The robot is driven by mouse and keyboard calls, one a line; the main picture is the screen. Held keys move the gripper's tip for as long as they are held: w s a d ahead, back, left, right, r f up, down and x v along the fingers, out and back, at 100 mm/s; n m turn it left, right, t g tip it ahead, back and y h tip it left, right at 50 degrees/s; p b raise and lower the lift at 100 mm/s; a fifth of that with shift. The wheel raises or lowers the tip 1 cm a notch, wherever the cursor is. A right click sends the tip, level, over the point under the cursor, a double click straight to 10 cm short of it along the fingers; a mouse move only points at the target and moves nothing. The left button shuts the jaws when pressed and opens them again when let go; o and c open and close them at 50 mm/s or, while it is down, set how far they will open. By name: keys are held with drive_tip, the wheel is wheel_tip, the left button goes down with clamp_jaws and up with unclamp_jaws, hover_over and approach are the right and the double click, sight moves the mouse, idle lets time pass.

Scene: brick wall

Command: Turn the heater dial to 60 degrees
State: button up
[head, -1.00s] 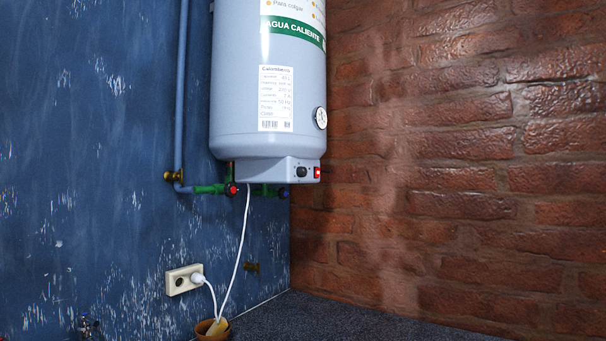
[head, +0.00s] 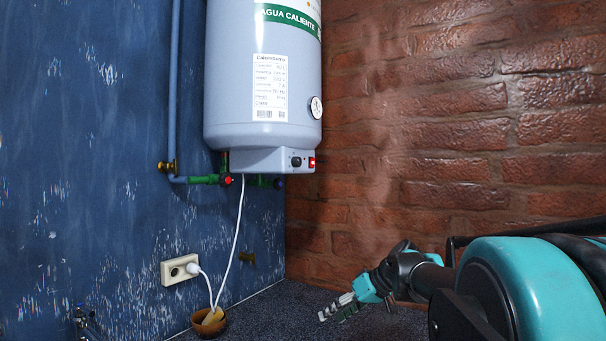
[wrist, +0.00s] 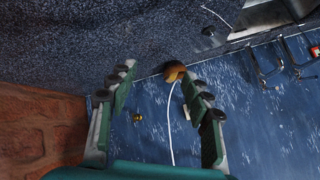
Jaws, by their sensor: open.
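The water heater (head: 222,75) hangs on the blue wall at the corner, a grey-white cylinder with a green "AGUA CALIENTE" band. On the control box (head: 262,160) under it sits a small black dial (head: 296,162), left of a red switch (head: 312,162). The dial's exact setting is too small to read. My gripper (head: 335,311) shows low at right of centre in the head view, below and apart from the dial. In the wrist view my gripper (wrist: 160,100) is open and empty, its two fingers well apart. The heater and dial are not in the wrist view.
A round gauge (head: 316,107) is on the heater's side. Green pipe fittings (head: 203,180) and a white cord (head: 240,225) hang below it. A socket (head: 179,270) and a brown bowl (head: 208,327) are lower. The brick wall (head: 440,130) bounds the right side.

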drive_tip(key=w+d+r+n+t+y, duration=0.1)
drive_tip(key=w+r+n+y, duration=0.15)
drive_tip(key=r, duration=0.95)
drive_tip(key=w+d+r+n+t+y, duration=0.15)
drive_tip(key=w+r, duration=0.25)
drive_tip(key=r, duration=0.7)
drive_tip(key=n+t+y, duration=0.2)
drive_tip(key=t+y, duration=0.1)
approach(299, 162)
drive_tip(key=x, duration=0.8)
drive_tip(key=shift+w+a, duration=0.15)
drive_tip(key=shift+w, duration=0.2)
clamp_jaws()
